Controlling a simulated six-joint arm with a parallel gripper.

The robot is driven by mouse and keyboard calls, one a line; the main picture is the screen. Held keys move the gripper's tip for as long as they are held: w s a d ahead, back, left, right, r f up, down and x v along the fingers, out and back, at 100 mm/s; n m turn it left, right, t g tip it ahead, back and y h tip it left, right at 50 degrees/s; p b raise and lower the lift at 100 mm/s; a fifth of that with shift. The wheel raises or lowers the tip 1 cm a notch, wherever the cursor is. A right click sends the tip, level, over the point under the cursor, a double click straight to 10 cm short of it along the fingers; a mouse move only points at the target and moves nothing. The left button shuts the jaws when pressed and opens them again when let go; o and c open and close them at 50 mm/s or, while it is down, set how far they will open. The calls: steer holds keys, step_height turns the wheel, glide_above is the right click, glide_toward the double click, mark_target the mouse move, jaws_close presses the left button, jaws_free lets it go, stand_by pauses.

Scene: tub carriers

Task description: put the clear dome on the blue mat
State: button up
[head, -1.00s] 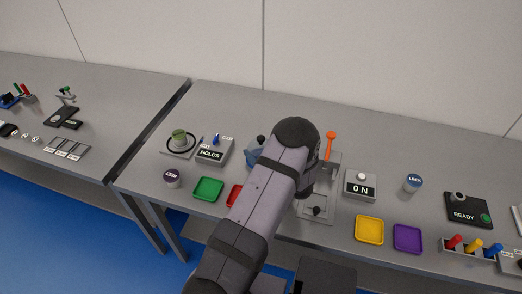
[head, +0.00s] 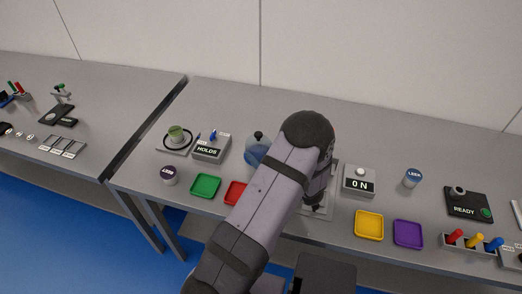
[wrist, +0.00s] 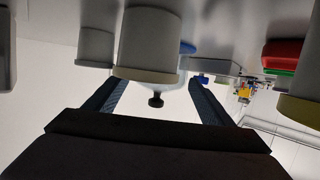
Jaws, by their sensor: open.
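The clear dome (head: 251,152) with a dark knob stands on the table, left of my forearm, which covers its right side. Blue shows through and around its base; I cannot tell whether this is the blue mat. In the wrist view the dome (wrist: 174,91) appears upside down, its black knob seen between my fingers but farther off. A blue patch (wrist: 188,47) shows behind it there. My gripper (wrist: 155,84) is open and empty. In the head view it is mostly hidden behind my arm, over the grey plate right of the dome.
Left of the dome are the HOLDS box (head: 208,153), a green tray (head: 205,186) and a red tray (head: 235,192). To the right are the ON box (head: 359,181), a yellow tray (head: 369,226) and a purple tray (head: 408,234). Pale cylinders (wrist: 148,40) stand close in the wrist view.

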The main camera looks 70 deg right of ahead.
steer(key=shift+v, duration=1.1)
